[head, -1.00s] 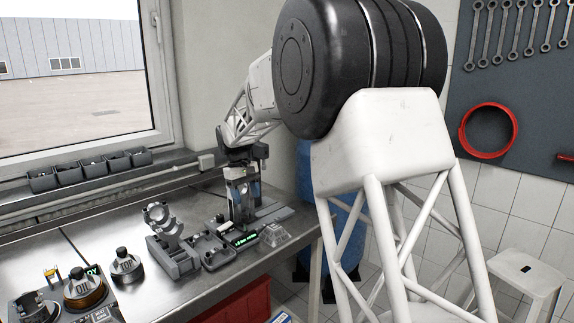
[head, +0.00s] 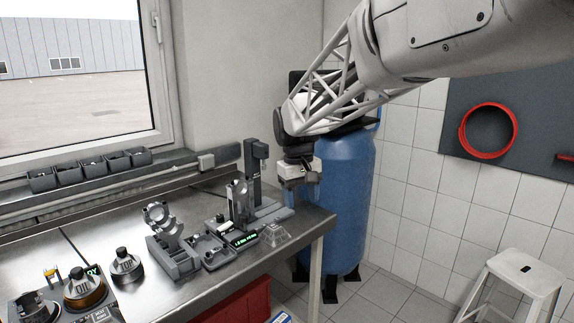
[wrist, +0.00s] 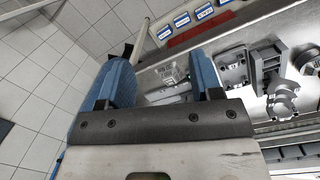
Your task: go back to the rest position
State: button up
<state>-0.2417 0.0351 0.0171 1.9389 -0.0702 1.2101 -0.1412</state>
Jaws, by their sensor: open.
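My gripper (head: 292,192) hangs at the right end of the steel bench (head: 185,285), in front of the blue tank. In the wrist view my gripper (wrist: 155,85) shows two blue fingers spread wide apart with nothing between them. To its left in the head view stands a dark press-like device (head: 252,185) with a green display at its base, apart from my gripper. A grey metal part (head: 238,198) stands upright in that device.
A fixture with a metal part (head: 165,235), a small tray (head: 208,250) and a clear block (head: 274,235) sit on the bench. Dark knobbed units (head: 85,288) stand at the left. A blue tank (head: 345,200) is behind my gripper, a white stool (head: 524,270) at the right.

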jog(key=s+d+m+t, duration=0.1)
jog(key=s+d, duration=0.4)
jog(key=s, duration=0.4)
jog(key=s+d+m, duration=0.2)
jog(key=s+d, duration=0.3)
jog(key=s, duration=0.3)
jog(key=s+d+f+m+t, duration=0.1)
jog(key=s+d+f, duration=0.1)
jog(key=s, duration=0.6)
jog(key=s+d+f+m+t, duration=0.1)
jog(key=s+d+f, duration=0.2)
jog(key=s, duration=0.6)
notch_tip(320, 180, down, 2)
jog(key=shift+s+f+y, duration=0.1)
jog(key=shift+s+y, duration=0.2)
